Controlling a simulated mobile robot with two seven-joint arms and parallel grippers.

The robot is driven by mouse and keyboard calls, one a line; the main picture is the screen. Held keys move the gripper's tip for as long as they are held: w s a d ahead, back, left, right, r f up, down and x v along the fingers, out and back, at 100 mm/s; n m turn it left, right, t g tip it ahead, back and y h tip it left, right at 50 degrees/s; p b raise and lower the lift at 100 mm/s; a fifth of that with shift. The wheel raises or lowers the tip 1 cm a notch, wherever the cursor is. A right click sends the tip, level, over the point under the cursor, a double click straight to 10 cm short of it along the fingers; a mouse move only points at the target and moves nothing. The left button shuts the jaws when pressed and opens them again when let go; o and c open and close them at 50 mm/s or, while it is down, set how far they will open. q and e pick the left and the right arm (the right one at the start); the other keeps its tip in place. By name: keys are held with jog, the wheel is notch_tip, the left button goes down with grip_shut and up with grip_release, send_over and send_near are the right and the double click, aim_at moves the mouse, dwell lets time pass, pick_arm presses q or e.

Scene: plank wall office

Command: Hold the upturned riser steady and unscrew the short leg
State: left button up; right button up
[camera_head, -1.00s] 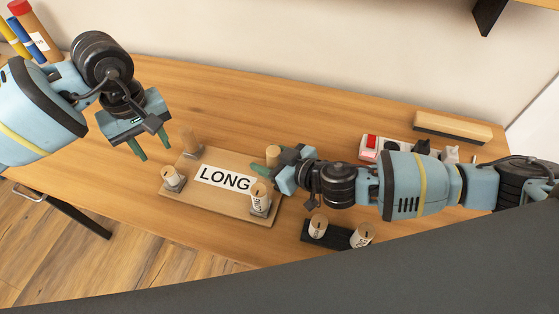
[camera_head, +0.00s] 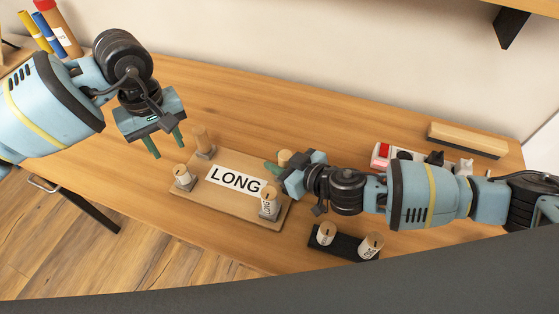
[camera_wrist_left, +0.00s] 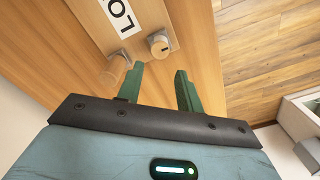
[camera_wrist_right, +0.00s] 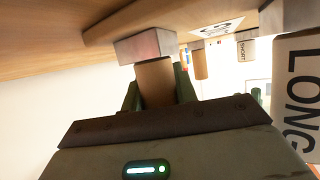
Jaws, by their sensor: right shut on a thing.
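The upturned riser (camera_head: 228,205) lies on the table with its legs pointing up and a LONG label on its board. Its back-right leg (camera_head: 284,156) is gripped by my right gripper (camera_head: 279,168); the right wrist view shows this plain wooden leg (camera_wrist_right: 155,82) between the fingers, in a metal block. The front-left leg (camera_head: 182,171) has a white label, the back-left leg (camera_head: 203,139) is plain, and the front-right leg (camera_head: 268,201) is labelled. A SHORT label (camera_wrist_right: 242,50) shows in the right wrist view. My left gripper (camera_head: 167,143) is open and empty, above and left of the riser.
A black holder (camera_head: 345,244) with two labelled pegs stands right of the riser, near the front edge. A power strip (camera_head: 382,156) and a wood-topped block (camera_head: 467,140) lie at the back right. Tubes (camera_head: 50,30) stand at the far left. The table behind the riser is clear.

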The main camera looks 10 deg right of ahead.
aim_at(180, 169)
pick_arm(q)
jog(key=o, duration=0.4)
jog(key=n, duration=0.2)
jog(key=r+n, duration=0.1)
jog(key=n, duration=0.4)
jog(key=shift+r, duration=0.3)
notch_tip(180, 169, down, 12)
dwell(0.6)
jog(key=shift+c, duration=0.5)
grip_shut()
jog(key=n, duration=0.5)
jog(key=shift+n, duration=0.3)
